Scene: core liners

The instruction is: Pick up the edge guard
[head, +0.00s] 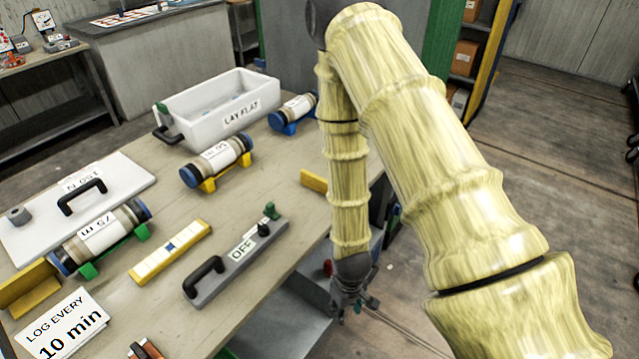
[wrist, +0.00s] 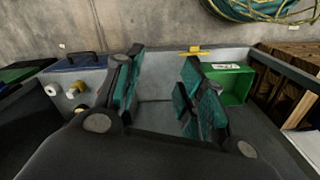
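I cannot tell for sure which piece is the edge guard. In the wrist view a small yellow piece (wrist: 195,50) sits over the far rim of a grey tray, beyond my gripper (wrist: 163,80). In the head view a short yellow block (head: 313,181) lies at the table's right edge, partly behind my arm, and a yellow angled piece (head: 28,290) stands at the table's left. My gripper is open, its teal-padded fingers apart with nothing between them. In the head view my gripper (head: 350,300) hangs low, beyond the table's right edge.
The table (head: 185,285) holds a white LAY FLAT tray (head: 217,105), several labelled core tubes on cradles and a grey OFF bar (head: 236,262). In the wrist view the grey tray (wrist: 155,110) is near the fingers, with a green box (wrist: 230,83) to the right.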

